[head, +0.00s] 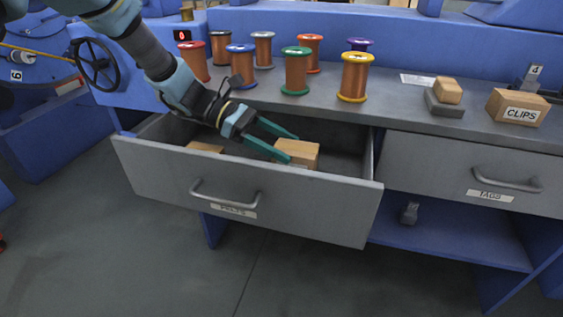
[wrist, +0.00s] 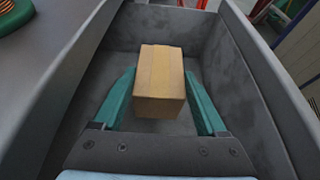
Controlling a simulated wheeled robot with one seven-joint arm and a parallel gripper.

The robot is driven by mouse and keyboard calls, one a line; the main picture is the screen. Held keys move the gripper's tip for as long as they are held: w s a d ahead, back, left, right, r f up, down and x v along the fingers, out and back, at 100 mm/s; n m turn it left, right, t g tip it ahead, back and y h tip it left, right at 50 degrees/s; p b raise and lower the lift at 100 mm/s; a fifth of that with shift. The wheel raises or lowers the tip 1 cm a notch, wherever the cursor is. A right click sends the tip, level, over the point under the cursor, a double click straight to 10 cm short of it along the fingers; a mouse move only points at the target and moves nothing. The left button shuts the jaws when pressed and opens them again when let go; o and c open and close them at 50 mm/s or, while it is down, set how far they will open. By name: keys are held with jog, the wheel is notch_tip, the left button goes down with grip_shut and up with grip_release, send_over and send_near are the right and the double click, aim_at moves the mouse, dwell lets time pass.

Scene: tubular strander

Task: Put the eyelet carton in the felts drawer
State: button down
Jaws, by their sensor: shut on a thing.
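The felts drawer (head: 240,195) is pulled open under the bench; its front label is partly legible. A plain brown carton (head: 300,151), which I take as the eyelet carton, is inside the drawer's walls toward the right. No lettering shows on it. My gripper (head: 293,149) reaches down into the drawer, its green fingers shut on this carton. In the wrist view the carton (wrist: 160,78) sits between the two fingers, above or on the grey drawer floor; I cannot tell if it touches.
Another brown box (head: 205,147) lies in the drawer at the left, partly hidden. Several wire spools (head: 297,72) stand on the bench. A CLIPS carton (head: 517,107) and a small box (head: 448,90) on a grey block stand at right. The tags drawer (head: 480,175) is closed.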

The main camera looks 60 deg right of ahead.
jog(key=shift+f+b, duration=0.3)
jog(key=shift+f, duration=1.85)
jog(key=shift+f, duration=0.15)
grip_release()
jog(key=shift+w+r, duration=0.2)
jog(key=shift+r, duration=0.05)
jog(key=p+v, duration=0.1)
jog(key=v, duration=1)
jog(key=shift+w+a+r, duration=0.15)
jog(key=shift+w+a, duration=0.05)
jog(key=shift+w, duration=0.05)
